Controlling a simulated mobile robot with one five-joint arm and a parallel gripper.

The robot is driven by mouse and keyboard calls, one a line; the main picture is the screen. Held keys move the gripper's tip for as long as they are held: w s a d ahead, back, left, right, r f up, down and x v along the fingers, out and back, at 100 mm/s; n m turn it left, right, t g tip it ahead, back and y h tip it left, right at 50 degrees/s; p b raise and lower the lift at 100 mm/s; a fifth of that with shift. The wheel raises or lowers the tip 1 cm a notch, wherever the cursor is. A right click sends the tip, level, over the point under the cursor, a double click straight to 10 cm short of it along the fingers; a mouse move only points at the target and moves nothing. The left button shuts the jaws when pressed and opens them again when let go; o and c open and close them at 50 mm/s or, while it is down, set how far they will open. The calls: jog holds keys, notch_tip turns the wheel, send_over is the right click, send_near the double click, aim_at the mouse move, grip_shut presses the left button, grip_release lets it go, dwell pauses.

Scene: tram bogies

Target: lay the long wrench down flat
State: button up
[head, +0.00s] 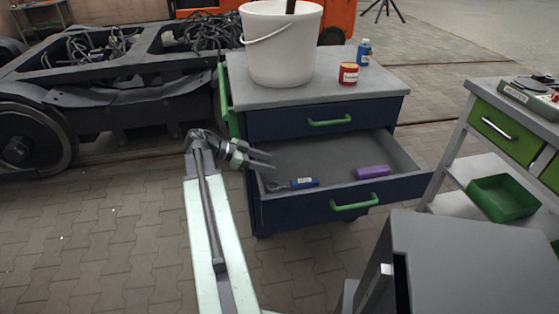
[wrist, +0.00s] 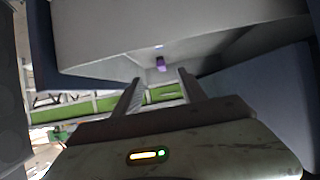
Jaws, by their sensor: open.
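A wrench with a grey open jaw and a blue handle (head: 304,182) lies flat in the open drawer (head: 405,163) of the dark blue cabinet, at its left front. A dark bar (head: 291,6) stands up out of the white bucket (head: 281,45) on the cabinet top; its lower part is hidden, and I cannot tell whether it is a wrench. My gripper (head: 272,161) is open and empty, at the left side of the drawer, above and behind the blue-handled wrench. In the wrist view, my fingers (wrist: 160,76) stand apart with nothing between them.
A purple object (head: 372,172) lies at the drawer's right; it also shows in the wrist view (wrist: 160,64). A red tin (head: 348,74) and a blue bottle (head: 364,53) stand beside the bucket. A green bin (head: 502,197) sits on the right shelf. The drawer's middle is clear.

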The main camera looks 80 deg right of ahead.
jog(key=shift+w+a+r, duration=0.15)
jog(key=shift+w, duration=0.2)
jog(key=w+a+f+n+t, duration=0.4)
jog(key=w+a+n, duration=0.3)
jog(key=w+a, duration=0.55)
jog(key=w+a+f+n+t, duration=0.4)
jog(key=w+a+n, duration=0.45)
jog(key=w, duration=0.65)
jog(key=w+a+f+n+t+y, duration=0.1)
jog(key=w+a+n, duration=0.3)
jog(key=a, duration=0.8)
jog(key=w+a+f+n+t+y, duration=0.1)
jog(key=a+n, duration=0.5)
jog(key=a, duration=0.7)
jog(key=w+a+f+n+t+y, duration=0.1)
jog(key=w+a+n, duration=0.4)
jog(key=a, duration=0.8)
jog(key=shift+w+f+y, duration=0.65)
jog(key=shift+w+y, duration=0.2)
jog(key=shift+y, duration=0.25)
jog(key=shift+r+n, duration=0.1)
jog(key=shift+n, duration=0.15)
